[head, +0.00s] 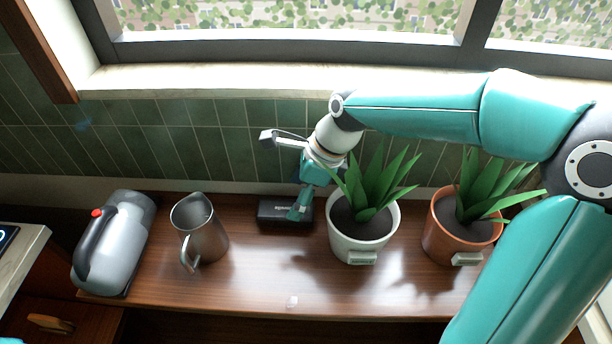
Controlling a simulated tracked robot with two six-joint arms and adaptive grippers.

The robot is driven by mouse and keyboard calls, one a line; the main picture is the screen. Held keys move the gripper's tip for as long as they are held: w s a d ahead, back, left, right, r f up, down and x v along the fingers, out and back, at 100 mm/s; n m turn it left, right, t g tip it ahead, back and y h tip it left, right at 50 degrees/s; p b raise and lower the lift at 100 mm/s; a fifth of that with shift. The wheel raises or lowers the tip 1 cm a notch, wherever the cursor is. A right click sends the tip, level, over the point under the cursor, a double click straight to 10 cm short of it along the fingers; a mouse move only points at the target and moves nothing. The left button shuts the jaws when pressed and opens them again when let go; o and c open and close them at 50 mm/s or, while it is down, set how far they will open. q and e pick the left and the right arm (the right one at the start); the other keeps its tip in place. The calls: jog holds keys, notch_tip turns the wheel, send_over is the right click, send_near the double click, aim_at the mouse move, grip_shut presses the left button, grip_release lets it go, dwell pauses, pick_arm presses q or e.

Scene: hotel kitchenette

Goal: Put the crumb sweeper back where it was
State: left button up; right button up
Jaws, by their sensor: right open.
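A low black block (270,212) with small pale lettering on its front lies at the back of the wooden counter, left of the white plant pot. It may be the crumb sweeper or its holder; I cannot tell which. My right gripper (283,174) is open, its fingers spread wide and nothing seen between them. It is above the block, and its lower finger overlaps the block's right part in the head view, hiding some of it. I cannot tell whether they touch. My left gripper is not in view.
A grey appliance with a black handle and red button (118,243) stands at the left, beside a metal pitcher (203,232). A white plant pot (362,240) and a terracotta plant pot (463,236) stand at the right.

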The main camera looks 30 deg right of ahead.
jog(key=v, duration=0.5)
jog(key=shift+d+r, duration=0.1)
jog(key=shift+r, duration=0.1)
dwell(0.3)
